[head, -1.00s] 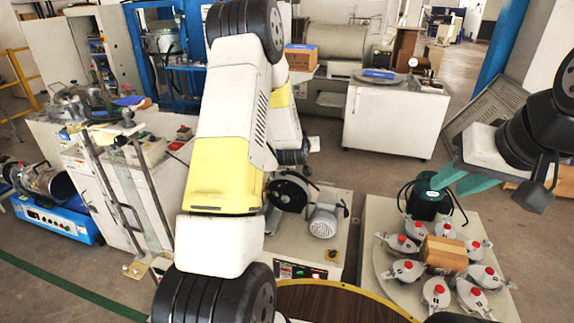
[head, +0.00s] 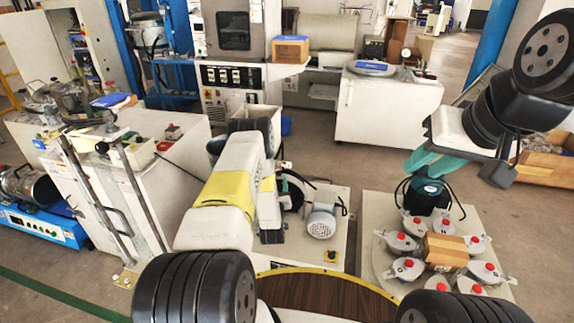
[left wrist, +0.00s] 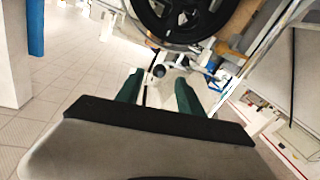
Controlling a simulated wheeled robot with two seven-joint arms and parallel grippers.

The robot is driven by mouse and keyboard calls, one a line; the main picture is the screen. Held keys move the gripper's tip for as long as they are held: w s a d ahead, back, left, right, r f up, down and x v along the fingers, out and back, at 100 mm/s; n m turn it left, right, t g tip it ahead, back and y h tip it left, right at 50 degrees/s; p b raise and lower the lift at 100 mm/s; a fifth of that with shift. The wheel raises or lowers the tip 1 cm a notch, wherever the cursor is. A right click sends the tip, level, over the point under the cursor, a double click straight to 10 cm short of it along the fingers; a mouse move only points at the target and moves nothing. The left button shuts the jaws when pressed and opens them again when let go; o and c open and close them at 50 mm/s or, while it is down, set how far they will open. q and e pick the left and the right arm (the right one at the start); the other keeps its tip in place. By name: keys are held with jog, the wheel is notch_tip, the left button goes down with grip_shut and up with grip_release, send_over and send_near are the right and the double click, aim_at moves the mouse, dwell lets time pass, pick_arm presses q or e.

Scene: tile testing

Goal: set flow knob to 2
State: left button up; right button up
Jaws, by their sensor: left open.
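I cannot make out for certain which part is the flow knob. A control panel (head: 222,76) with several small dark dials is on the white machine at the back in the head view. My left gripper (left wrist: 160,92) shows in the left wrist view with its two green fingers apart and nothing held. A small dark round part (left wrist: 158,71) shows beyond and between the fingertips. In the head view the left gripper is hidden behind my own yellow and white arm. My right gripper (head: 430,163) is at the right, above the green motor; its finger gap is unclear.
A large black wheel (left wrist: 180,18) fills the top of the left wrist view.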

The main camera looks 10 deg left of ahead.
aim_at(279, 175)
pick_arm(q)
jog(key=w, duration=0.5)
jog(key=shift+a, duration=0.4)
grip_shut()
jog(key=shift+d, duration=0.1)
dwell(0.9)
